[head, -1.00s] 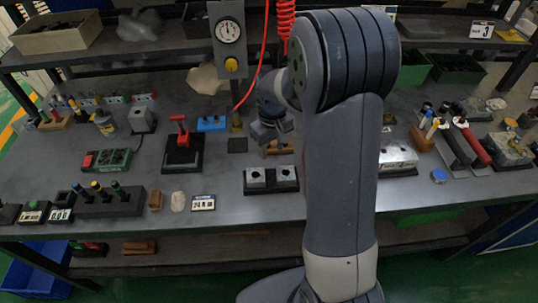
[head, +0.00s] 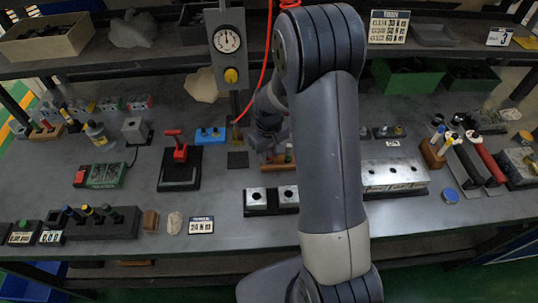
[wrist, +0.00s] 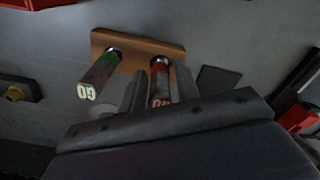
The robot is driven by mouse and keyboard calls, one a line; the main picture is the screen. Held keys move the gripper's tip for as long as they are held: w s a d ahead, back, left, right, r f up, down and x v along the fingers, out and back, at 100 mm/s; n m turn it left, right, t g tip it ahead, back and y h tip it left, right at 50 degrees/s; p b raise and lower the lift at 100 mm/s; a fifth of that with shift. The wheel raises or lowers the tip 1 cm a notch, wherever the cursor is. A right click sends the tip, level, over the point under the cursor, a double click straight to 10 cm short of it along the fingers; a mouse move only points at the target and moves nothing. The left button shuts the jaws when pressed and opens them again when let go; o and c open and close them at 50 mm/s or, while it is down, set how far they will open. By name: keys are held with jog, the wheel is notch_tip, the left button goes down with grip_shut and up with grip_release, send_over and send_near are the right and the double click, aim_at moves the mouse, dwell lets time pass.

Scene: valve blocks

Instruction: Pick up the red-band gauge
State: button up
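The red-band gauge (wrist: 160,73) stands in a brown wooden block (wrist: 125,42) in the wrist view, its lettered end towards the camera. My gripper (wrist: 160,88) has one finger on each side of it, with narrow gaps showing, so it looks open around the gauge. Whether a finger touches it is hard to tell. A green-band gauge (wrist: 101,72) marked GO stands in the same block, left of the fingers. In the head view the wooden block (head: 278,165) shows partly below my gripper (head: 270,152); my arm hides much of this spot.
A red-handled device (head: 178,165) and a blue block (head: 210,135) stand to the left. A gauge post (head: 228,50) rises behind, with a red hose (head: 260,85) beside it.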

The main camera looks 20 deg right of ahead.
grip_shut()
